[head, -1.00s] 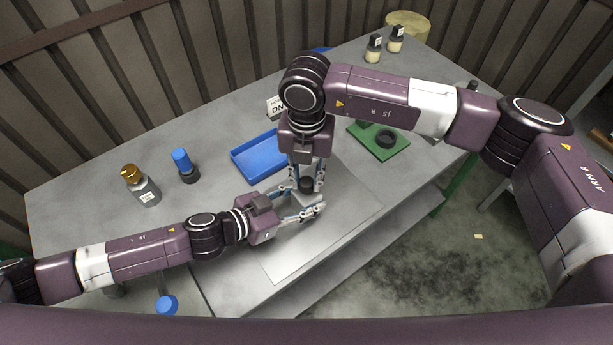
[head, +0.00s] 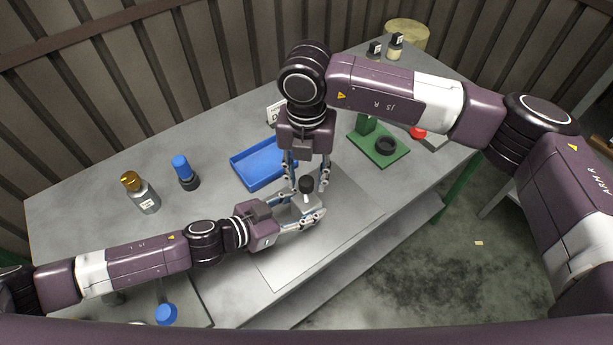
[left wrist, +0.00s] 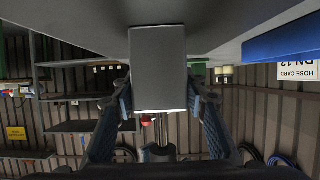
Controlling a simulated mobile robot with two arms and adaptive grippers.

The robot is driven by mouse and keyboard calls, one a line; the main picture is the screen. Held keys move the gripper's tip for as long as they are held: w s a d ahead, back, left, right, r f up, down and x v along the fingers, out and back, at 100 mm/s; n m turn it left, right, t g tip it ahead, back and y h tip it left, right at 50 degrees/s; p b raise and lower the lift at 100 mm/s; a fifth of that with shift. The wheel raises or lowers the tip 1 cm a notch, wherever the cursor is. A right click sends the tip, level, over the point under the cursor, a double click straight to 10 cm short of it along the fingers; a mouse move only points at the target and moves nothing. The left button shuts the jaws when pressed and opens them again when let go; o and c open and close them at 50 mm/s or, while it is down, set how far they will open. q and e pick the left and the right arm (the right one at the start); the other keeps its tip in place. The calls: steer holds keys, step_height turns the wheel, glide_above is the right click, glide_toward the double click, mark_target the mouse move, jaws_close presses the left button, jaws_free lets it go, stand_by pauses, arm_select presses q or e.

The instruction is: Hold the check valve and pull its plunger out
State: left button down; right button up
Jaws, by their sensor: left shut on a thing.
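The check valve (head: 302,204) is a light grey block with a black plunger knob (head: 306,185) on top. My left gripper (head: 304,213) is shut on the block from the left, just above the table. In the left wrist view the block (left wrist: 158,70) sits between both fingers; a thin grey stem (left wrist: 162,128) shows past its lower edge, leading to a dark piece. My right gripper (head: 307,184) points down over the knob. Its fingers are spread either side of it, seemingly apart from it. How far the plunger is out is unclear in the head view.
A gold-capped bottle (head: 143,197) and a blue-topped part (head: 182,170) stand left. A flat grey mat (head: 350,203) lies below, mostly clear.

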mark_target(307, 180)
stand_by(0.3)
step_height(307, 180, up, 12)
stand_by(0.4)
arm_select(q)
steer(key=c, duration=1.1)
jaws_free()
steer(key=shift+a, duration=0.1)
